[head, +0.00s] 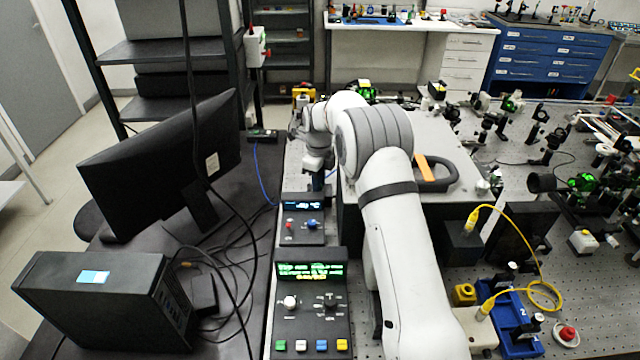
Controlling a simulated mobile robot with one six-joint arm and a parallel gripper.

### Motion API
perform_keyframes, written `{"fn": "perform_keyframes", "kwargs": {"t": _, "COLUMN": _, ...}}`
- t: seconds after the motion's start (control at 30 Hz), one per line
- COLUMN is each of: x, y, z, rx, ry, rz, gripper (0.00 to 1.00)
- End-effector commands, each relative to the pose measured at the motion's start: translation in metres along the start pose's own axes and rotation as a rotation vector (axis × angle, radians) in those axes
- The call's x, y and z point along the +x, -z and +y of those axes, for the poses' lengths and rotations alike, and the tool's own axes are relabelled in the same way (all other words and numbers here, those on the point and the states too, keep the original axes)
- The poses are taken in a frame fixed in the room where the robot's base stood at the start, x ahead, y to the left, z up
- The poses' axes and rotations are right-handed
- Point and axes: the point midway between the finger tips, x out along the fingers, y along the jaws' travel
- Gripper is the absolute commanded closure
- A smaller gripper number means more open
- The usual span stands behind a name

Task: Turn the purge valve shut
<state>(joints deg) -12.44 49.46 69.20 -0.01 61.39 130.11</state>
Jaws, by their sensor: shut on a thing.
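My arm reaches forward past the bench's left edge, and its wrist bends down behind the small control box (303,222). My gripper (318,182) is a small dark shape below the white wrist. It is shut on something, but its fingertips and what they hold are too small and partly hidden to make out. I cannot pick out the purge valve with certainty, and any handle at the gripper is not clear.
A larger control box (312,325) with knobs and coloured buttons stands in front. A monitor (165,165) and a black computer case (105,305) are at left. Optics crowd the bench (510,180) at right. A blue tray (512,318) and yellow cable (515,222) lie at lower right.

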Motion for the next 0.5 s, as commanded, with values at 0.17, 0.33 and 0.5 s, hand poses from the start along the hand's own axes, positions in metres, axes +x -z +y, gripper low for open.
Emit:
{"fn": "perform_keyframes", "kwargs": {"t": 0.17, "x": 0.0006, "y": -0.0006, "z": -0.0008, "rx": -0.169, "ry": 0.003, "rz": -0.002, "gripper": 1.0}}
{"fn": "perform_keyframes", "kwargs": {"t": 0.33, "x": 0.0003, "y": -0.0008, "z": -0.0008, "rx": -0.33, "ry": 0.004, "rz": -0.002, "gripper": 1.0}}
{"fn": "perform_keyframes", "kwargs": {"t": 0.5, "x": -0.0001, "y": -0.0009, "z": -0.0005, "rx": -0.488, "ry": 0.004, "rz": -0.002, "gripper": 1.0}}
